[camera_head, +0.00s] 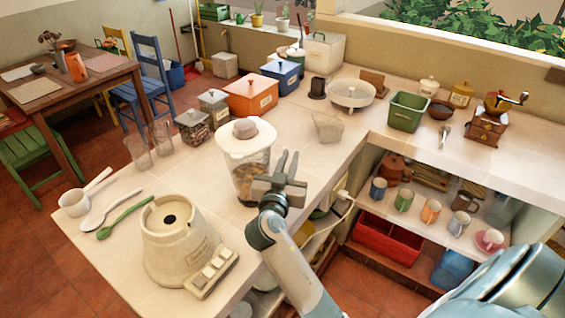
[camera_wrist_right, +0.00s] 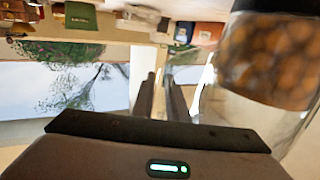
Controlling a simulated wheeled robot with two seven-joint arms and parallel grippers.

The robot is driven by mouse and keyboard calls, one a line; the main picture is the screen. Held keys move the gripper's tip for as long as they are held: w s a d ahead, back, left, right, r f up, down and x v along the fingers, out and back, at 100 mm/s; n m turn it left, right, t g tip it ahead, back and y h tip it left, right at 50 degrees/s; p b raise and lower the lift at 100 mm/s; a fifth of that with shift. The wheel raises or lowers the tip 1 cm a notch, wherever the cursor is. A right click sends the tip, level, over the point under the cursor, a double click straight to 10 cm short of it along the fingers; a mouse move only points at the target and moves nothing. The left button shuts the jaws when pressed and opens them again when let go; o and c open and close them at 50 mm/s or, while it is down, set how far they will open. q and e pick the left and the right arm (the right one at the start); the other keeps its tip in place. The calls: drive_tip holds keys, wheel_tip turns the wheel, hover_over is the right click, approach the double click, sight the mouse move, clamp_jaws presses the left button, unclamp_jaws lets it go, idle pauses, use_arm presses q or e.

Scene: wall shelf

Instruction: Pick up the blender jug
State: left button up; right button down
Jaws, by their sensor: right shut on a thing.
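The blender jug (camera_head: 246,165) is clear, with a white lid and brown pieces inside. It looks upright, at the inner edge of the white counter. Its clear wall and brown contents (camera_wrist_right: 272,58) fill the right side of the wrist view. My right gripper (camera_head: 286,158) is at the jug's right side, shut on the jug, apparently by its clear handle. Its dark fingers (camera_wrist_right: 162,97) also show in the wrist view; the exact contact is hard to see. The cream blender base (camera_head: 180,245) stands apart, nearer and to the left. My left gripper is out of view.
Two clear glasses (camera_head: 149,147) stand left of the jug, and a clear bowl (camera_head: 327,128) behind it. Spoons (camera_head: 122,216) lie at the counter's left end. Canisters (camera_head: 250,95) line the back. A shelf (camera_head: 415,222) below holds mugs.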

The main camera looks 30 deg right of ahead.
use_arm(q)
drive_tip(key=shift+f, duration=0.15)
use_arm(e)
drive_tip(key=shift+r, duration=0.25)
